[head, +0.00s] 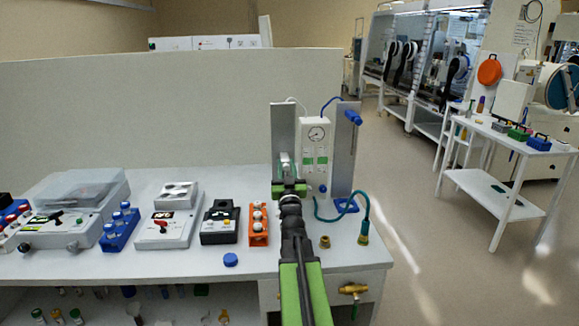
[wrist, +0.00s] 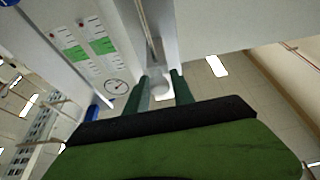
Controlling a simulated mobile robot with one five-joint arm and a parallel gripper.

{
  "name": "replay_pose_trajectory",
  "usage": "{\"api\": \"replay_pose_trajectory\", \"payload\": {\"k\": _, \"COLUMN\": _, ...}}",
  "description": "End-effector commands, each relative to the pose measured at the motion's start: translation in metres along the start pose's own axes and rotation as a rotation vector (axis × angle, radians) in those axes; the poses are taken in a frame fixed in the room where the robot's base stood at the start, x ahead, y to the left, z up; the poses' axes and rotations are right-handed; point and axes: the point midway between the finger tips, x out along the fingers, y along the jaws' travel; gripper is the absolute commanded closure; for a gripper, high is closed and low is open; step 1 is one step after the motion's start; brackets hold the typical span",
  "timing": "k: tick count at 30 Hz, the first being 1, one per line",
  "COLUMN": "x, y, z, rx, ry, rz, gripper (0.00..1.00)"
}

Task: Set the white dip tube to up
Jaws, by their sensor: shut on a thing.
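Two upright grey metal plates flank a white panel with a round gauge (head: 316,133). The left plate (head: 284,117) has a thin white tube (head: 291,100) curving from its top; this is the white dip tube's side. My gripper (head: 286,178) is low in front of this plate and hides much of it. In the wrist view, my two green fingers (wrist: 161,88) are shut on a pale round knob (wrist: 160,87) in front of a slotted plate (wrist: 150,25). The right plate (head: 345,165) carries a blue tube and a blue knob (head: 353,117) near its top.
An orange rack (head: 259,225), a black box (head: 219,223) and a white switch box (head: 168,228) stand left of my arm. A teal hose (head: 362,205) and a brass fitting (head: 325,242) lie to the right. A tall partition (head: 140,110) rises behind the bench.

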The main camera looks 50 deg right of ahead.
Motion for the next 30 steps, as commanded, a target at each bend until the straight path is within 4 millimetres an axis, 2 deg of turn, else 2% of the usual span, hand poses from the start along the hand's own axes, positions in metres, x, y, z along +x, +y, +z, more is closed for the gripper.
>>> {"api": "replay_pose_trajectory", "payload": {"k": 1, "x": 0.009, "y": 0.001, "z": -0.028, "rx": 0.0, "ry": 0.008, "rz": 0.002, "gripper": 1.0}}
{"api": "replay_pose_trajectory", "payload": {"k": 3, "x": 0.016, "y": 0.001, "z": -0.046, "rx": 0.0, "ry": 0.008, "rz": 0.001, "gripper": 1.0}}
{"api": "replay_pose_trajectory", "payload": {"k": 9, "x": 0.038, "y": 0.0, "z": -0.101, "rx": 0.001, "ry": 0.009, "rz": 0.0, "gripper": 1.0}}
{"api": "replay_pose_trajectory", "payload": {"k": 15, "x": 0.054, "y": 0.0, "z": -0.139, "rx": 0.001, "ry": 0.009, "rz": 0.0, "gripper": 1.0}}
{"api": "replay_pose_trajectory", "payload": {"k": 20, "x": 0.058, "y": -0.001, "z": -0.148, "rx": 0.001, "ry": 0.009, "rz": -0.001, "gripper": 1.0}}
{"api": "replay_pose_trajectory", "payload": {"k": 30, "x": 0.058, "y": -0.002, "z": -0.147, "rx": 0.001, "ry": 0.009, "rz": -0.002, "gripper": 1.0}}
